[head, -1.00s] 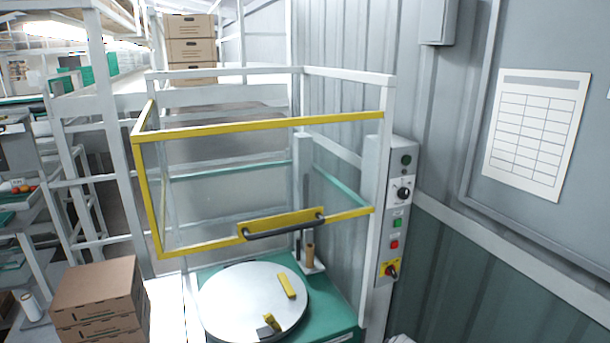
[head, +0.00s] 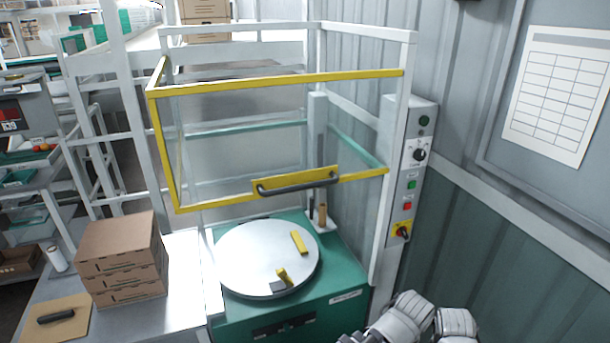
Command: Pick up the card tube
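A small brown tube (head: 322,212), which looks like the card tube, stands upright at the back right of the green machine (head: 345,272), beside a thin post. It is just behind the round silver turntable (head: 250,252) and under the raised yellow-framed clear guard (head: 290,78). Its base is on a small pale plate.
Two yellow pieces (head: 299,242) lie on the turntable. A control panel (head: 408,170) stands to the right. Stacked cartons (head: 122,255), a white roll (head: 56,258) and a board with a dark handle (head: 55,318) are on the left table. A ribbed wall closes the right side.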

